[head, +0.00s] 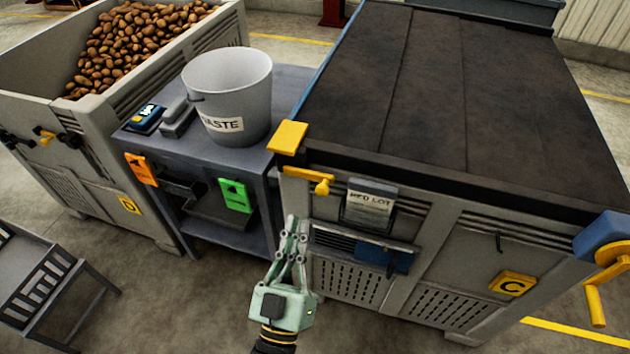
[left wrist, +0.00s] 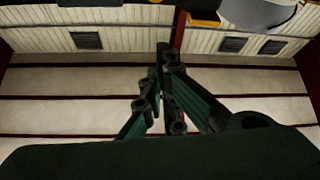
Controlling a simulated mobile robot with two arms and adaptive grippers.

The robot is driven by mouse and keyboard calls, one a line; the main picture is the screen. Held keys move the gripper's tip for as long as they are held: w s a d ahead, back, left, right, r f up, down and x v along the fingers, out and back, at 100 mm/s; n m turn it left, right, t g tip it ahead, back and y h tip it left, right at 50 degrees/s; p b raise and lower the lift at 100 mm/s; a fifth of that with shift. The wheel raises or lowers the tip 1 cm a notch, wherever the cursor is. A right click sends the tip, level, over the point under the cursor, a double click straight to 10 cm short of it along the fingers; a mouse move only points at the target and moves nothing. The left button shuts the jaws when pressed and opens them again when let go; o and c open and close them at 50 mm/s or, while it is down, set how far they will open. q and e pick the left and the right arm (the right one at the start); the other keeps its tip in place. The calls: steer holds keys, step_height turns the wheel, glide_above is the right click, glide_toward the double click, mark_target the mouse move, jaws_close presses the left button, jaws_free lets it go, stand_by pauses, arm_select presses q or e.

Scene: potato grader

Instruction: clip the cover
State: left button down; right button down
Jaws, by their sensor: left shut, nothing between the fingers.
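The dark brown cover (head: 430,85) lies in panels over the top of the large grey crate marked C (head: 455,235). A yellow corner piece (head: 288,137) sits at the crate's near left top corner. A yellow lever-like clip (head: 312,178) is on the crate's front just below the rim; I cannot tell whether it is fastened. My left gripper (head: 292,225) is shut and empty, pointing up, in front of the crate's left edge and below the yellow clip. Its closed fingers also show in the left wrist view (left wrist: 165,55). My right gripper is out of view.
A blue housing with a yellow crank (head: 597,290) is at the crate's right corner. To the left stand a grey table (head: 190,145) with a waste bucket (head: 228,85), a crate of potatoes (head: 110,95) and a chair (head: 45,285). Floor in front is open.

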arm_select(q)
steer(key=p+x, duration=0.3)
steer(key=x, duration=0.7)
steer(key=shift+w+d+f, duration=0.1)
steer(key=shift+d+f, duration=0.1)
steer(key=shift+f, duration=0.8)
steer(key=shift+w+d+f, duration=0.1)
steer(key=shift+d+f, duration=0.1)
steer(key=shift+f, duration=0.8)
